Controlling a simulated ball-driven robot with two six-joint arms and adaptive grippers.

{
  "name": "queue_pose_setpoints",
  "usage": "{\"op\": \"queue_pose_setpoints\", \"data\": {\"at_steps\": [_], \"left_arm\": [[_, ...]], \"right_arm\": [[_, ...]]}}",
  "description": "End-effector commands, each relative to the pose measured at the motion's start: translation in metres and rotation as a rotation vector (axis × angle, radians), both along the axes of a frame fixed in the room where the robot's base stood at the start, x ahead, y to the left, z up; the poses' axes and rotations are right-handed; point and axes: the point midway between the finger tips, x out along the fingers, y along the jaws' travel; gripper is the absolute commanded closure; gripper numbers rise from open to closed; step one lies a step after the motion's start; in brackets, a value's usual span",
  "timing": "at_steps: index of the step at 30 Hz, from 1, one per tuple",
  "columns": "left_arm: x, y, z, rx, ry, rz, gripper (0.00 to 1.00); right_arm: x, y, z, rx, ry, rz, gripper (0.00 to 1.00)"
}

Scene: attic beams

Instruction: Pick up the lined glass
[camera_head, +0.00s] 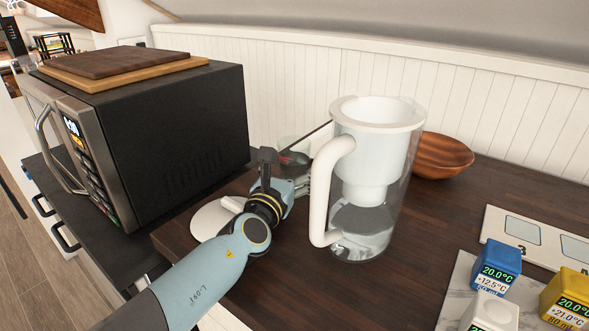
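A clear glass (293,147) stands at the back of the dark wooden counter, between the microwave and the pitcher. Only its upper part shows; my gripper hides the lower part, and I cannot make out lines on it. My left gripper (286,172) reaches in from the lower left, just in front of the glass and left of the pitcher's handle. Its fingers overlap the glass in the picture, so I cannot tell whether they touch it or how far apart they are. My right gripper is out of view.
A tall clear pitcher (397,190) with a white insert and handle stands close right of my gripper. A black microwave (180,130) carrying boards (125,63) stands left. A wooden bowl (443,157) and blue (497,266) and yellow (570,298) display blocks are right.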

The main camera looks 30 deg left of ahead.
Motion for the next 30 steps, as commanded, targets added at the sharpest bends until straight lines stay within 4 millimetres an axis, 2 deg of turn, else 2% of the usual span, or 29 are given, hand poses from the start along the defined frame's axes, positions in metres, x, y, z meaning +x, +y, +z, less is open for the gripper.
{"op": "queue_pose_setpoints", "data": {"at_steps": [2, 17, 30], "left_arm": [[-0.0001, 0.0000, 0.0001, 0.000, 0.000, 0.000, 0.25], [-0.0003, 0.0000, 0.0001, 0.000, 0.000, 0.000, 0.90], [0.0012, 0.0019, 0.0059, 0.000, -0.003, 0.000, 0.90]], "right_arm": [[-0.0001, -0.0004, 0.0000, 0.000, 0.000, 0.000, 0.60], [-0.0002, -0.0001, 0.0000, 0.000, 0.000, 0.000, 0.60], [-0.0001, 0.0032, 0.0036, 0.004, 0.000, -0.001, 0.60]]}}
